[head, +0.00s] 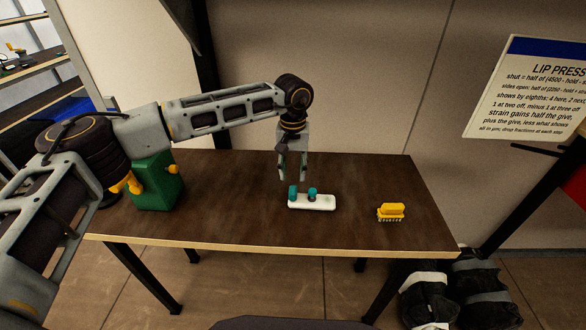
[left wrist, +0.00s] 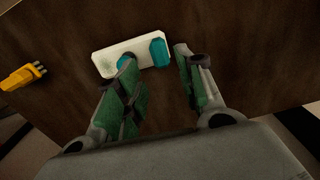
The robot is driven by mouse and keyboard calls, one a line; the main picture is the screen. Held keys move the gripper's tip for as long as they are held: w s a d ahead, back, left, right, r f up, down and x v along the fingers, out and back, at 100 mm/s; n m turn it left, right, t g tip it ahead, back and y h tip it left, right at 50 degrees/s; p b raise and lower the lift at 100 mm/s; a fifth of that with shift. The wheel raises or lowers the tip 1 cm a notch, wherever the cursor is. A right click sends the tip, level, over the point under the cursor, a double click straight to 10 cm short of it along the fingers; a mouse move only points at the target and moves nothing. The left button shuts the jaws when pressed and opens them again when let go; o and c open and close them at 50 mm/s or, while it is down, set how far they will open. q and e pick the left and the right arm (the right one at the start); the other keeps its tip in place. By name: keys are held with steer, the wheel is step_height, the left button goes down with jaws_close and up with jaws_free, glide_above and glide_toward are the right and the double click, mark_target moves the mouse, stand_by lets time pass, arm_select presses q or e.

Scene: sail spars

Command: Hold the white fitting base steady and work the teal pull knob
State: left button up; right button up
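The white fitting base (head: 325,203) lies on the brown table (head: 362,232). Two teal parts stand on it, a left one (head: 292,192) and a rounder right one (head: 312,193); I cannot tell for sure which is the pull knob. My left gripper (head: 292,180) points down just above the base's left part, its fingers apart. In the left wrist view the white base (left wrist: 105,60) lies beyond the open, empty fingers (left wrist: 154,68). One teal part (left wrist: 159,52) shows between them; the other (left wrist: 126,60) is partly hidden by a finger. My right gripper is not in view.
A yellow brush (head: 391,210) sits right of the base; it also shows in the left wrist view (left wrist: 20,77). A green box (head: 157,185) with yellow parts stands at the table's left end. A printed sign (head: 530,90) is at right. The table front is clear.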

mark_target(293, 188)
arm_select(q)
steer(key=shift+f, duration=0.15)
steer(key=shift+f, duration=3.75)
jaws_close()
steer(key=shift+f, duration=0.1)
steer(key=shift+o, duration=0.6)
jaws_free()
jaws_close()
